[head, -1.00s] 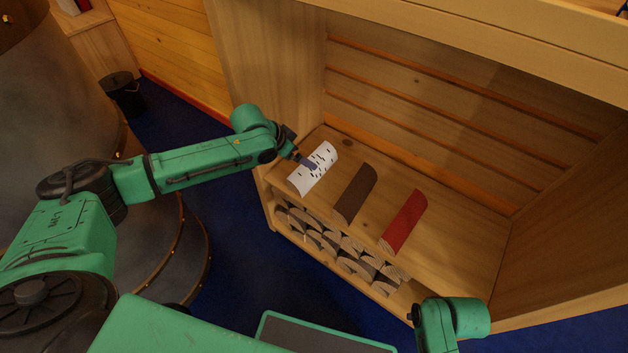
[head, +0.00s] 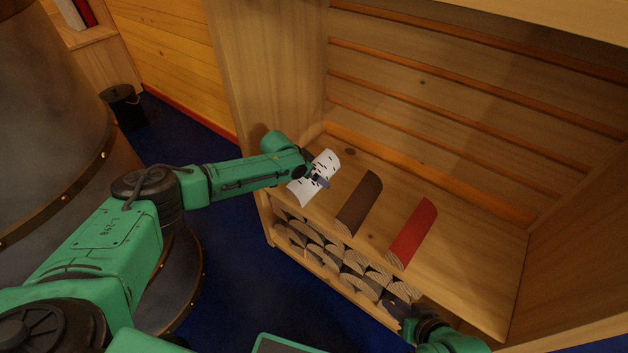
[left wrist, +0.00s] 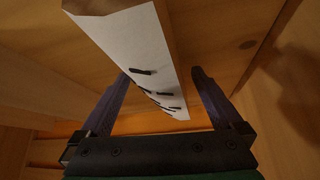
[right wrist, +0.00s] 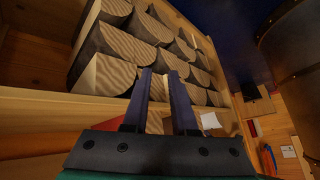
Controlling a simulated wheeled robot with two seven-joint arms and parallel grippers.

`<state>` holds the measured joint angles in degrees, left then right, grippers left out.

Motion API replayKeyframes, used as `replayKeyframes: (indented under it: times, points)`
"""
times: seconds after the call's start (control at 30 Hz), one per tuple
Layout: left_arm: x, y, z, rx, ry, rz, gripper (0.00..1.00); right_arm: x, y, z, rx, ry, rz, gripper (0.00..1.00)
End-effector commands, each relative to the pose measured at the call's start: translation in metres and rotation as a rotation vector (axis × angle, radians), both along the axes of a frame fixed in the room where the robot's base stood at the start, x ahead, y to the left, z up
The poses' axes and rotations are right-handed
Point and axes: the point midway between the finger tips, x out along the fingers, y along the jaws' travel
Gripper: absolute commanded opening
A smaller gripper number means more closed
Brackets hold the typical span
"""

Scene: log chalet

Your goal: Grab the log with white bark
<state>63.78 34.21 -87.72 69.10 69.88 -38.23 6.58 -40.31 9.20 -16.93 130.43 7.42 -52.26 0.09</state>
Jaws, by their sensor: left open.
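The log with white bark (head: 307,190) lies on the shelf board at the left, its pale bark flecked with dark marks. It also shows in the left wrist view (left wrist: 128,45), running between my left fingers. My left gripper (head: 320,180) is open at this log, one finger on each side. I cannot tell whether either finger touches it. A dark brown log (head: 358,203) and a red log (head: 412,233) lie to its right. My right gripper (right wrist: 159,73) is narrowly open in front of the lower compartment; it also shows in the head view (head: 397,308).
Several cut logs (right wrist: 125,45) are stacked in the compartment under the shelf board (head: 465,255). The wooden cabinet's side wall (head: 235,80) rises close behind my left gripper. A black bucket (head: 124,107) stands on the blue floor. The board's right part is clear.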

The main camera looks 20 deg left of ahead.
Motion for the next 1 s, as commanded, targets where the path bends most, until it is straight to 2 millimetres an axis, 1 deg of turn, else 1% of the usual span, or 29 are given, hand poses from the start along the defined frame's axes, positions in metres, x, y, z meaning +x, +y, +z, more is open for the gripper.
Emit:
replayKeyframes:
  times: [0.17,0.2,0.27,0.3,0.37,0.4,0.43,0.47,0.77,0.87,0.97,1.0]
  points:
    - [0.000,0.000,0.001,0.000,0.000,0.000,1.00,0.000,0.001,0.001,0.002,-0.004,0.000,0.26]
    - [0.000,0.000,0.001,0.000,0.000,0.000,0.92,0.000,0.001,0.001,0.002,-0.004,0.000,0.26]
    - [0.000,0.000,0.001,0.000,0.000,0.000,0.69,0.000,0.001,0.001,0.002,-0.004,0.000,0.26]
    - [0.000,0.000,0.001,0.000,0.000,0.000,0.54,0.000,0.000,0.001,0.002,-0.003,0.000,0.26]
    - [0.000,0.000,0.001,0.000,0.000,0.000,0.31,0.000,0.000,0.001,0.002,-0.003,0.000,0.26]
    - [0.000,0.000,0.000,0.000,0.000,0.000,0.16,0.000,0.000,0.001,0.002,-0.003,0.000,0.26]
    - [0.000,0.000,0.000,0.000,0.000,0.000,0.04,0.000,0.000,0.001,0.002,-0.003,0.000,0.26]
    - [0.000,0.000,0.000,0.000,0.000,0.000,0.00,0.000,0.000,0.001,0.002,-0.003,0.000,0.26]
    - [0.000,0.000,0.004,-0.001,-0.002,0.000,0.00,-0.001,-0.001,0.001,-0.004,0.007,0.002,0.26]
    - [0.000,0.000,0.013,-0.002,-0.001,-0.001,0.00,-0.001,-0.008,0.009,-0.027,0.034,-0.003,0.26]
    - [0.001,0.000,0.030,-0.002,-0.003,0.000,0.00,-0.007,-0.021,0.019,-0.070,0.095,-0.007,0.26]
    - [0.001,0.000,0.039,-0.001,-0.004,0.001,0.00,-0.011,-0.029,0.025,-0.095,0.133,-0.011,0.26]
